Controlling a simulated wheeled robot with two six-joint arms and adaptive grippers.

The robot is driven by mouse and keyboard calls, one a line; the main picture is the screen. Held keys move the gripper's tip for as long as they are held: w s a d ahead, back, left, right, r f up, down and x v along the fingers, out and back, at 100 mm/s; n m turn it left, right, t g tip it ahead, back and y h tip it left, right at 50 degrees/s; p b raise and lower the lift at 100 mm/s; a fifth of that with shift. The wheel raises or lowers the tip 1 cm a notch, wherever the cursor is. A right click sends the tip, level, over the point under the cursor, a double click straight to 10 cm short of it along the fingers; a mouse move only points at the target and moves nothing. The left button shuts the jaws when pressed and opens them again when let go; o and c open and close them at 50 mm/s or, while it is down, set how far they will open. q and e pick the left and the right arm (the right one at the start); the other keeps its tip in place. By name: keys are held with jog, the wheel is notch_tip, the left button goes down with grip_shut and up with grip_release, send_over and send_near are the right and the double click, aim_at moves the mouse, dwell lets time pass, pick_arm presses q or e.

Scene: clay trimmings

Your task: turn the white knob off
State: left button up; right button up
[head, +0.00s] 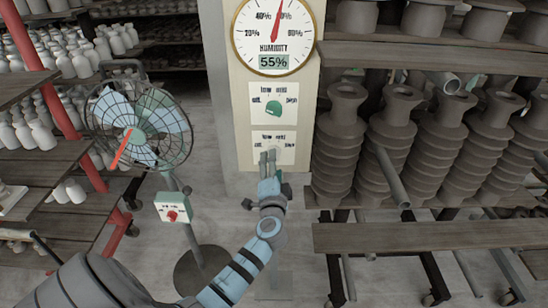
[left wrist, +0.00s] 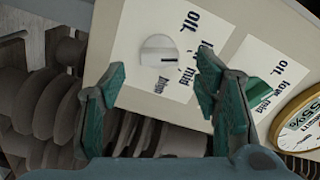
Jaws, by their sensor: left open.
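The white knob (left wrist: 158,54) sits on a white label panel on the column in the left wrist view. Printed words run around it; its exact setting is too small to tell. In the head view the knob is hidden behind my left gripper (head: 267,158), which is in front of the lower label panel (head: 287,141). In the left wrist view my left gripper (left wrist: 161,75) is open, one finger on each side of the knob's picture position, with nothing between them. Contact with the panel cannot be told. My right gripper is not in view.
A green knob (head: 274,110) is on the panel above, under a humidity dial (head: 273,35) reading 55%. A fan (head: 138,125) with a red-knobbed control box (head: 173,208) stands left. Ridged grey insulators (head: 393,140) crowd the right rack. Shelves with white bottles (head: 40,134) are at left.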

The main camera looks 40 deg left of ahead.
pick_arm(q)
jog(key=x, duration=0.3)
jog(key=shift+w+a, duration=0.25)
jog(key=shift+w, duration=0.05)
jog(key=c, duration=1.1)
jog(key=shift+f, duration=0.1)
jog(key=shift+c, duration=0.2)
